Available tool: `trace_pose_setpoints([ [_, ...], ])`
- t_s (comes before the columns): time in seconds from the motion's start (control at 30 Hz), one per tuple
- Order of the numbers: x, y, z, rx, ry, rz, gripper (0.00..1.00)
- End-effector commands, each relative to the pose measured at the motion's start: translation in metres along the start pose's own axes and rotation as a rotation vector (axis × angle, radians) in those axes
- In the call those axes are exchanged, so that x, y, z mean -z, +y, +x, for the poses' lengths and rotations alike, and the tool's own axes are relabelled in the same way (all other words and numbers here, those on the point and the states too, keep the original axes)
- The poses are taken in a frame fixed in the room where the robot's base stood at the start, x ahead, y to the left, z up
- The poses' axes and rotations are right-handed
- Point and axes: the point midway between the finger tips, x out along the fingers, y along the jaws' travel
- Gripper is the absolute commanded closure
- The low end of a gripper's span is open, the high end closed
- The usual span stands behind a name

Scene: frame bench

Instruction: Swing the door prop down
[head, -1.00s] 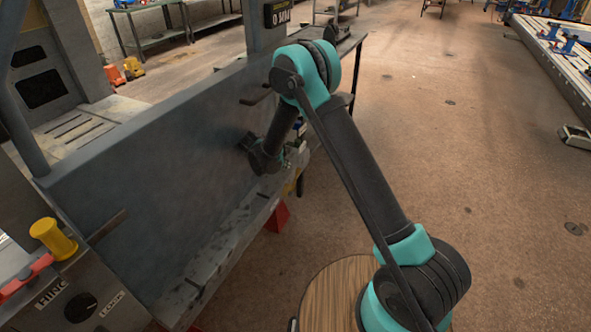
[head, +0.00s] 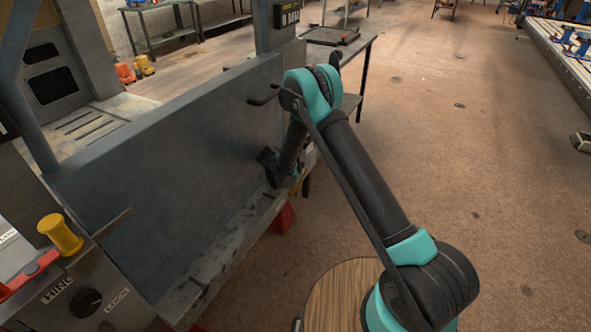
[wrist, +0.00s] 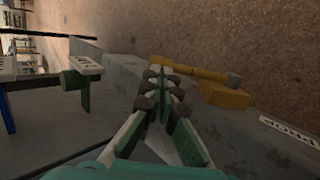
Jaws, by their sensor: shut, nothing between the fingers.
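The door prop appears to be the yellow bar (wrist: 200,71) in the wrist view. It lies along the edge of the grey frame, beyond and right of my fingertips, with a grey end at its right. A yellow block (wrist: 222,95) sits beside it. My gripper (wrist: 160,80) is shut and empty, its fingertips close to the bar's left end; I cannot tell whether they touch. In the head view, my arm's end is low at the far end of the large grey panel (head: 180,165), and the arm hides most of the gripper. Only a speck of yellow shows there.
A white label (wrist: 288,132) is on the grey surface. A green knob (wrist: 75,80) on a bracket stands left of my fingers. A dark handle (head: 262,97) sticks out from the panel. A yellow knob (head: 60,234) stands at front left.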

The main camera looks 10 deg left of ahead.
Motion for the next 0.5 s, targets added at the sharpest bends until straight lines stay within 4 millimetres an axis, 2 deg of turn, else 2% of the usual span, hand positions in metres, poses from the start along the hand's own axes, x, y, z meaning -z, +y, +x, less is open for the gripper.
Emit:
trace_pose_setpoints([
  [0.13, 0.0000, -0.0003, 0.0077, 0.000, 0.000, 0.000, 1.00],
  [0.5, -0.0001, 0.0000, 0.0086, 0.002, 0.000, 0.000, 1.00],
])
